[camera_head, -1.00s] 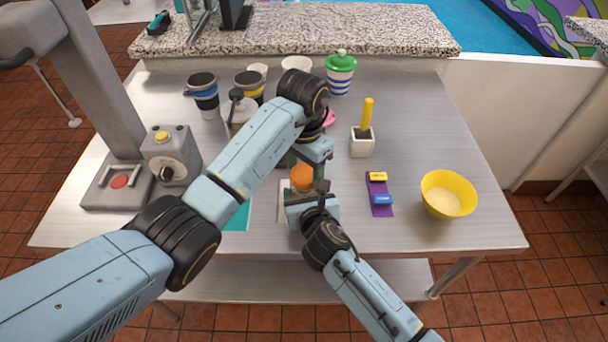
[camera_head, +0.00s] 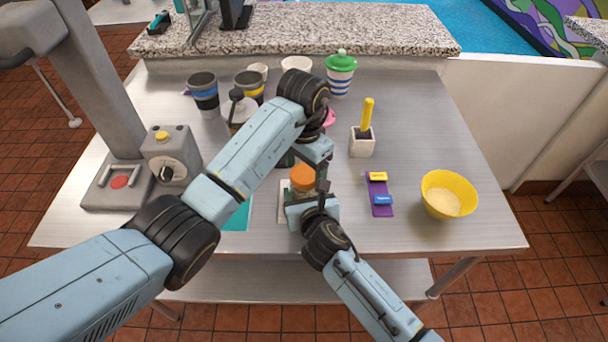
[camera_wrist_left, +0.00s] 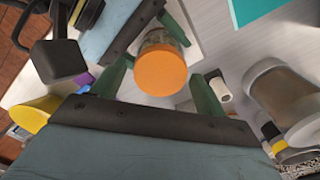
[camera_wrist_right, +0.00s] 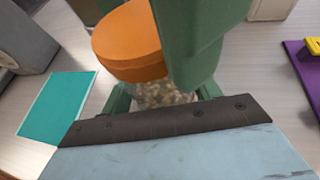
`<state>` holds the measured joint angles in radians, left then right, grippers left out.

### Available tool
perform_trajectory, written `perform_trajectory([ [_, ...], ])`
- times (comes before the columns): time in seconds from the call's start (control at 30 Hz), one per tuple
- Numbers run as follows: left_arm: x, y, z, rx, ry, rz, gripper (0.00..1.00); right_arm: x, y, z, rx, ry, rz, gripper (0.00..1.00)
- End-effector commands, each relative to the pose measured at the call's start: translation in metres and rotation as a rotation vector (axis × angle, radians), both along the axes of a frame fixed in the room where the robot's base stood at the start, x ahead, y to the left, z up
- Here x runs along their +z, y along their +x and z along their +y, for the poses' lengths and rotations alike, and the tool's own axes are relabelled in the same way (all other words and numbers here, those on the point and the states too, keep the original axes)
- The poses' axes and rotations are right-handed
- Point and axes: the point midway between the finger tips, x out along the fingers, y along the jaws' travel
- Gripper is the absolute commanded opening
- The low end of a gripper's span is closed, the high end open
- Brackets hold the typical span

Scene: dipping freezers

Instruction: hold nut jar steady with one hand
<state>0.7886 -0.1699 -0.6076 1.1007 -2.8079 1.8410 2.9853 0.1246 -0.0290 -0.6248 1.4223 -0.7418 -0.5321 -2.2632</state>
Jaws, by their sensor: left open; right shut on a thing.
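The nut jar has an orange lid (camera_head: 303,177) and stands at the table's front middle. In the right wrist view its clear body (camera_wrist_right: 162,94) shows brown nuts inside, below the lid. My right gripper (camera_wrist_right: 163,93) is shut on the jar's body from the front. My left gripper (camera_wrist_left: 160,72) is open above the jar, with a green finger on each side of the lid; I cannot tell whether they touch it. In the right wrist view a green left finger hides part of the jar. The jar looks upright.
A teal card (camera_head: 238,217) lies to the left. Cups (camera_head: 203,98) and a green-lidded canister (camera_head: 340,78) stand behind. A grey machine (camera_head: 171,157) is far left.

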Motion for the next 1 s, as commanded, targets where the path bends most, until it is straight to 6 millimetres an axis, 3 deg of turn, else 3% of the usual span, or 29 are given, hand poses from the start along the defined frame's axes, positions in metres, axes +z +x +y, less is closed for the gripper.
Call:
perform_trajectory([
  [0.2,0.0003,0.0012,0.0013,-0.234,0.003,-0.004,0.74,-0.0001,0.0,0.0,0.0,0.0,0.0,0.22],
  [0.57,0.0001,0.0006,0.0008,-0.29,0.002,-0.003,0.74,0.0,0.0,-0.0001,0.0,0.0,0.0,0.22],
  [0.8,0.0002,0.0011,0.0009,-0.539,0.003,-0.006,0.74,0.0,0.0,-0.0001,0.0,0.0,0.0,0.22],
  [1.0,-0.0001,0.0005,0.0002,-0.571,0.001,-0.004,0.74,0.0,0.0,-0.0001,0.0,0.0,0.0,0.22],
])
